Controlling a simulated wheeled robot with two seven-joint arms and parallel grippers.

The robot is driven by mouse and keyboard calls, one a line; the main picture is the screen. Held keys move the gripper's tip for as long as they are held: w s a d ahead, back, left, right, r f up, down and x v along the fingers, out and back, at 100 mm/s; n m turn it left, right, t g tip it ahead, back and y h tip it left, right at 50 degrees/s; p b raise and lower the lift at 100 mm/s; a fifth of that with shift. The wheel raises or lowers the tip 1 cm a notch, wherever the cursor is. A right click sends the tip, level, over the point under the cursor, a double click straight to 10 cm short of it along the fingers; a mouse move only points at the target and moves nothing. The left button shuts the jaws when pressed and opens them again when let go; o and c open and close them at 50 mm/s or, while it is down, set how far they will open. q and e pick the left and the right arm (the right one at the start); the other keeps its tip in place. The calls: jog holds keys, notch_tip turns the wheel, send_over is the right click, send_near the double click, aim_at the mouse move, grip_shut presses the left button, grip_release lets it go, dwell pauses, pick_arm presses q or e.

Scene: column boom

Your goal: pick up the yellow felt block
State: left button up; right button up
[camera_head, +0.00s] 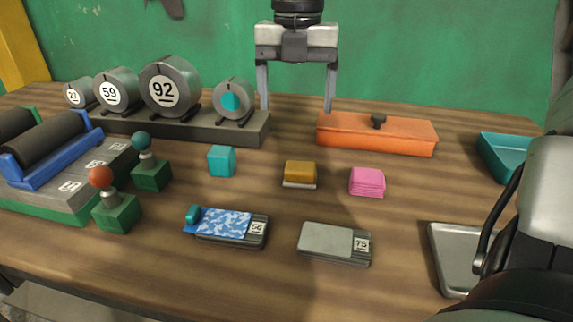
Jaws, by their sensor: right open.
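The yellow felt block (300,171) sits near the middle of the wooden table, mustard-coloured on top with a pale layer at its bottom. It stands upright with nothing on it. My right gripper (296,106) is behind it and a little to the left in the picture, pointing down. Its two fingers are wide apart, with nothing between them. My left gripper is not in view.
A pink block (367,182) is right of the yellow one, and a teal cube (221,161) is left. An orange box (376,136) lies behind. Flat scales (330,241) are in front. Numbered cylinders (170,87) stand back left. A metal tray (437,261) is front right.

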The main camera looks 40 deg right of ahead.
send_over(301, 166)
jog(key=f, duration=0.8)
jog(key=shift+w+a+f+b, duration=0.2)
jog(key=shift+w+b, duration=0.05)
jog(key=shift+b, duration=0.1)
jog(key=f, duration=0.4)
jog(key=shift+s+d+f, duration=0.1)
jog(key=shift+s+d, duration=0.05)
jog(key=shift+s, duration=0.2)
jog(key=shift+f, duration=0.5)
jog(key=c, duration=1.1)
